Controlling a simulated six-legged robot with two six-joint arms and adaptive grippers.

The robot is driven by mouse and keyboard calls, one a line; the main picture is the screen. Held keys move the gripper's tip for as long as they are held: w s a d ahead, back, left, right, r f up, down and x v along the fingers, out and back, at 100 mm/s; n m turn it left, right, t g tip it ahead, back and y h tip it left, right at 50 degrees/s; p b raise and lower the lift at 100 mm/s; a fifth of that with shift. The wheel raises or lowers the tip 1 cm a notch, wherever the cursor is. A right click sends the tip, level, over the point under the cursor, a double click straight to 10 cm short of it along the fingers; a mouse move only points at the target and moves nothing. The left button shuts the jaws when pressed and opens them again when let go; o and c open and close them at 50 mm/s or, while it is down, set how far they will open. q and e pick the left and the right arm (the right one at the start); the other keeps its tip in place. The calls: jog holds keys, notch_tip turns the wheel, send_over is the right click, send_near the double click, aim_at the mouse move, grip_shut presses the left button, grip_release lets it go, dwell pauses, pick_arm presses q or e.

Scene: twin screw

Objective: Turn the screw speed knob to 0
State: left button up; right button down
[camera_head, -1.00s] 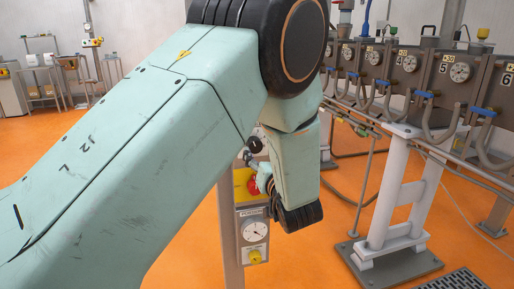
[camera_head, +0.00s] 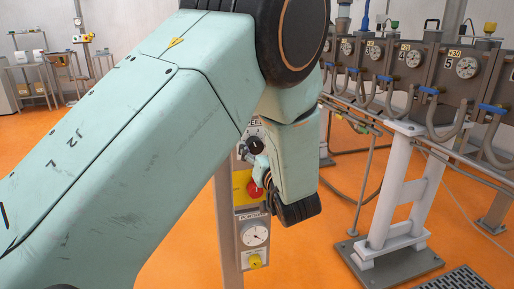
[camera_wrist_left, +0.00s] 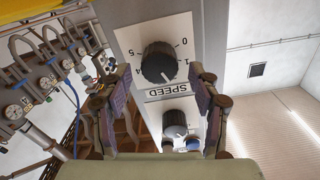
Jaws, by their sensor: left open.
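The screw speed knob (camera_wrist_left: 159,62) is large and black on a pale scale plate, seen upside down in the left wrist view. Its white mark points down in the picture towards the SPEED label (camera_wrist_left: 167,91); 0 and 1 lie to the right, 4 and 5 to the left. In the head view a black knob (camera_head: 255,146) shows on the control panel, partly behind my left arm. My left gripper (camera_wrist_left: 156,93) is open, its fingers on either side of the knob and apart from it; no contact shows. My right gripper is out of view.
A smaller knob (camera_wrist_left: 175,124) sits beyond the label. Below the speed knob are a red button (camera_head: 255,189) on yellow, a round dial (camera_head: 255,235) and a yellow knob (camera_head: 255,261). The machine barrel (camera_head: 455,75) with gauges stands right; orange floor is open left.

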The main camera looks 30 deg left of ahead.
pick_arm(q)
jog(key=shift+w+a+f, duration=0.15)
jog(key=shift+w+a, duration=0.15)
jog(key=shift+a, duration=0.05)
jog(key=shift+s+d, duration=0.15)
jog(key=shift+c, duration=0.6)
jog(key=c, duration=1.1)
